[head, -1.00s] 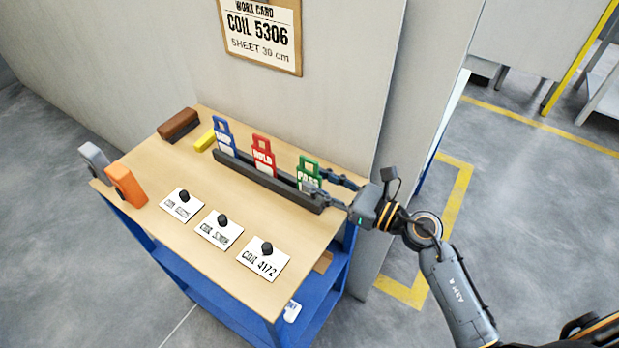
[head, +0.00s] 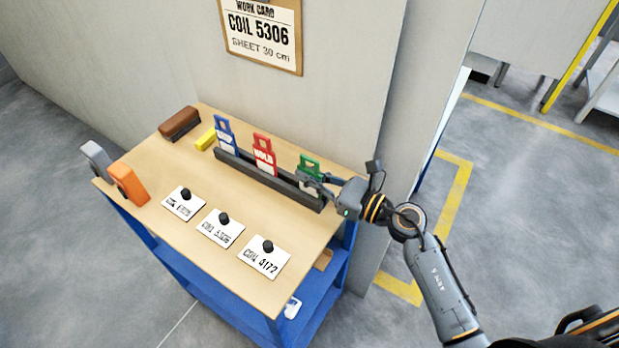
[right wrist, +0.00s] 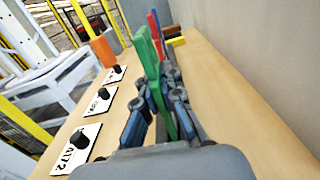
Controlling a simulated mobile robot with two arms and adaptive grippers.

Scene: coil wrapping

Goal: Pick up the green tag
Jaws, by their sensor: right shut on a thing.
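The green tag (head: 309,166) stands upright in the right end of a dark rack (head: 284,186) on the wooden table, and its lower part is hidden by my gripper. My right gripper (head: 314,181) is shut on the green tag from the right side. In the right wrist view the green tag (right wrist: 154,75) rises between the two fingers (right wrist: 165,105). A red tag (head: 264,154) and a blue tag (head: 225,134) stand in the same rack to the left. My left gripper is not in view.
Three white coil cards (head: 264,257) with black knobs lie on the table (head: 200,270) in front of the rack. A yellow block (head: 205,139), a brown block (head: 180,124), and an orange item (head: 128,183) sit to the left. A wall (head: 340,80) stands behind.

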